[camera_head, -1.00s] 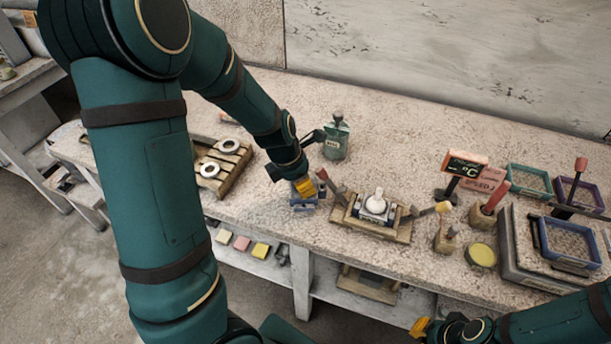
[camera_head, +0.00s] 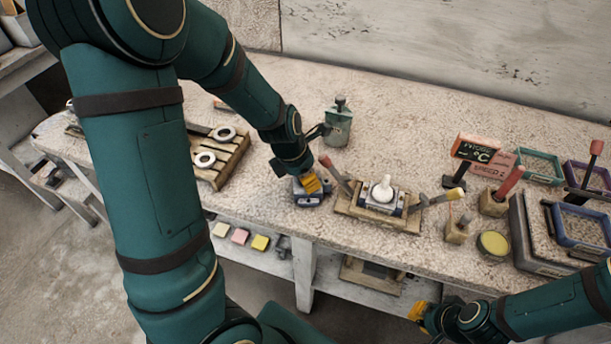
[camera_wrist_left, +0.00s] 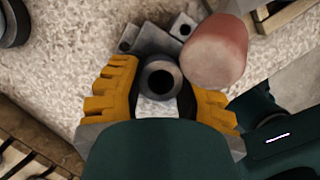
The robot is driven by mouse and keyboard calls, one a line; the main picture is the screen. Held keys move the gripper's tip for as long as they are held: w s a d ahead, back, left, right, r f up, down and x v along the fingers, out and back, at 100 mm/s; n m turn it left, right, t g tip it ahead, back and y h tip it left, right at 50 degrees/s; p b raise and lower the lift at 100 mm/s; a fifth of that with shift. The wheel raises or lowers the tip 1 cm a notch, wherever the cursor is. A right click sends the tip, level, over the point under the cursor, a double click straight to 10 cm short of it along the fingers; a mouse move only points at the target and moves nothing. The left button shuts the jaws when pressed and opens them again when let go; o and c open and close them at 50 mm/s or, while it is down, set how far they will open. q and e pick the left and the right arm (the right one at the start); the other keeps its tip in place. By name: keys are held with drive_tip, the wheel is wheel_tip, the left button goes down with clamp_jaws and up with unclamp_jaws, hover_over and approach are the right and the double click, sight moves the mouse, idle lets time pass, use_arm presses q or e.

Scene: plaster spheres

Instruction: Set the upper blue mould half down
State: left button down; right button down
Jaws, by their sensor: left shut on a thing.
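The upper blue mould half (camera_head: 308,200) is in my left gripper (camera_head: 311,184), low at the bench top, left of the wooden fixture. I cannot tell whether it touches the bench. In the left wrist view, the yellow fingers of my left gripper (camera_wrist_left: 163,92) are shut on both sides of the grey mould half (camera_wrist_left: 150,40) with its round dark opening. A white plaster sphere (camera_head: 383,189) sits in the other mould half (camera_head: 402,206) in the wooden fixture (camera_head: 346,211). My right gripper (camera_head: 419,312) is low at the front, its fingers partly hidden.
A red-handled tool (camera_head: 335,174) leans close to the right of my left gripper. A green bottle (camera_head: 339,126) stands behind. A wooden rack (camera_head: 230,164) with pale rings is to the left. Signs, pots and trays (camera_head: 537,166) crowd the right. Bare bench lies behind the fixture.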

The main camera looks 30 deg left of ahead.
use_arm(q)
drive_tip(key=shift+f, duration=0.15)
drive_tip(key=c, duration=0.7)
unclamp_jaws()
drive_tip(key=p+v, duration=0.6)
drive_tip(key=v, duration=0.6)
